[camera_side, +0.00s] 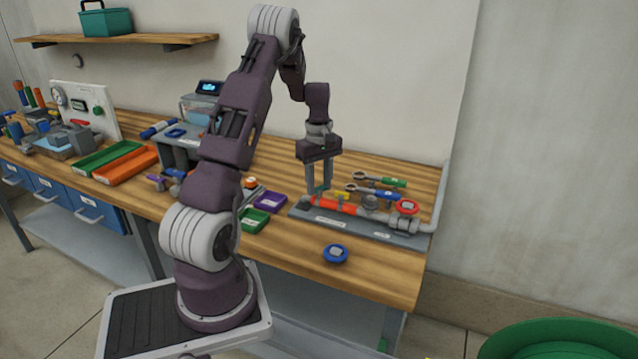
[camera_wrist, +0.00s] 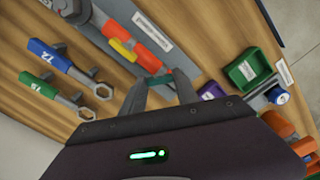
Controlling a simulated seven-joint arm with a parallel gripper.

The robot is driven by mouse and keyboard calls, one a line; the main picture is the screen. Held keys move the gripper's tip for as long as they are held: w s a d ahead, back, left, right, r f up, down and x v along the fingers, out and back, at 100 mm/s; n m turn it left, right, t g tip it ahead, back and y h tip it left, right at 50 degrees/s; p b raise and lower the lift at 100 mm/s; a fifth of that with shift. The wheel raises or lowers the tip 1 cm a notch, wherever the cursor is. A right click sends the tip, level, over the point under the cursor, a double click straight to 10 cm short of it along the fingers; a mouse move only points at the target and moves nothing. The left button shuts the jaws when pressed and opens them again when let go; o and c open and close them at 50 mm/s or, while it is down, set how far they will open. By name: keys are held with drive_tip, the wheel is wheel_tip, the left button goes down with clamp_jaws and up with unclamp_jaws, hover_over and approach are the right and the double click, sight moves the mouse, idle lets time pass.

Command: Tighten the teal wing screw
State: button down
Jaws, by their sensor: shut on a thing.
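The teal wing screw (camera_wrist: 161,77) shows as a small teal piece between my fingertips in the wrist view. In the side view, my gripper (camera_side: 318,190) points down at the left end of the pipe assembly and is shut on the screw. In the wrist view, my gripper (camera_wrist: 162,80) has both fingers against the screw, which hide much of it. The screw sits by the end of the red-orange pipe section (camera_side: 335,207). How far it is turned in cannot be seen.
A yellow piece (camera_wrist: 122,51) lies beside the pipe. Wrenches with green (camera_side: 394,182) and blue (camera_side: 386,193) handles lie behind it. A red handwheel (camera_side: 407,207) stands to the right. A blue round part (camera_side: 335,253) lies in front.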

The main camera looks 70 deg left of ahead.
drive_tip(key=m, duration=0.5)
drive_tip(key=shift+m, duration=0.3)
drive_tip(key=m, duration=0.5)
drive_tip(key=shift+m, duration=0.3)
drive_tip(key=c, duration=0.9)
unclamp_jaws()
wheel_tip(320, 180, up, 7)
drive_tip(key=shift+r, duration=0.1)
